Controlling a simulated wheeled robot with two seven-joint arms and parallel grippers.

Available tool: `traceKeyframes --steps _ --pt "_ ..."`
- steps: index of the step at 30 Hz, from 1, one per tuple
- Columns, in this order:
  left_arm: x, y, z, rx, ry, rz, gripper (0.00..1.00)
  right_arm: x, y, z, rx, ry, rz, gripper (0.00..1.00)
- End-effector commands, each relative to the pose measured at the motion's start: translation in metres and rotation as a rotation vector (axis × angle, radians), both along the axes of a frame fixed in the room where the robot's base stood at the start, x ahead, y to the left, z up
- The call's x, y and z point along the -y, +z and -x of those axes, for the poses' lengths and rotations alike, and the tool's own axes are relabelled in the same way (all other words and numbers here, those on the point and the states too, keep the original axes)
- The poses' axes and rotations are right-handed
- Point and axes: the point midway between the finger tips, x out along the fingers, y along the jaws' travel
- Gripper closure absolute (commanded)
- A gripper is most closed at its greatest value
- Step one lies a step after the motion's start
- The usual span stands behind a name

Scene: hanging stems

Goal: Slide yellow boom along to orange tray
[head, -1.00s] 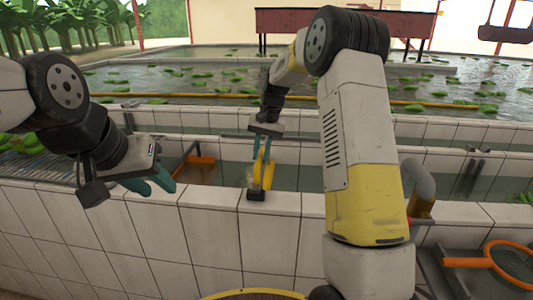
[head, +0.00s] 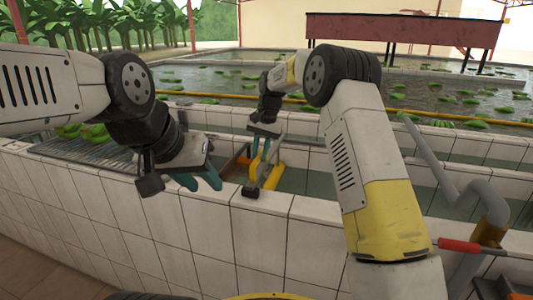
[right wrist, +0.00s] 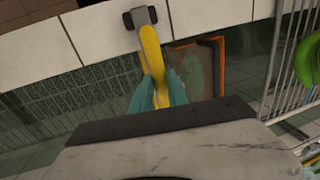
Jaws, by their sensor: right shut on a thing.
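The yellow boom (head: 272,178) stands by a dark block on the tiled wall's top edge. My right gripper (head: 260,157) is shut on it, and its teal fingers close around the yellow bar in the right wrist view (right wrist: 155,90). The boom's dark end block shows in that view (right wrist: 139,17). The orange tray (head: 240,160) lies low in the trough behind the wall, just left of the boom; the right wrist view shows it beside the fingers (right wrist: 208,50). My left gripper (head: 200,180) has its teal fingers apart and empty, near the wall top left of the boom.
The white tiled wall (head: 210,235) runs across the front. A rack with green bananas (head: 85,132) is at the left. A grey pipe (head: 455,180) and a red-handled part (head: 459,246) stand at the right. Water basins with floating green fruit lie behind.

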Motion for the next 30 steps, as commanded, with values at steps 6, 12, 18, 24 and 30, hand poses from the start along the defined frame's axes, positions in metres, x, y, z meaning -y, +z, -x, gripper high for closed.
traceKeyframes --steps 6,12,18,24,30 --pt "0.0 0.0 0.0 0.0 0.0 0.0 0.64 -0.007 0.003 -0.001 0.01 0.003 -0.013 1.0" --pt "0.0 0.0 0.0 0.0 0.0 0.0 0.64 -0.007 0.002 -0.001 0.01 0.003 -0.012 0.59" --pt "0.0 0.0 0.0 0.0 0.0 0.0 0.64 -0.004 0.001 -0.001 0.007 0.002 -0.009 0.59" --pt "0.0 0.0 0.0 0.0 0.0 0.0 0.64 -0.001 0.015 -0.001 0.009 0.001 -0.008 0.59" --pt "0.0 0.0 0.0 0.0 0.0 0.0 0.64 0.004 0.049 0.001 0.01 0.002 -0.009 0.59"
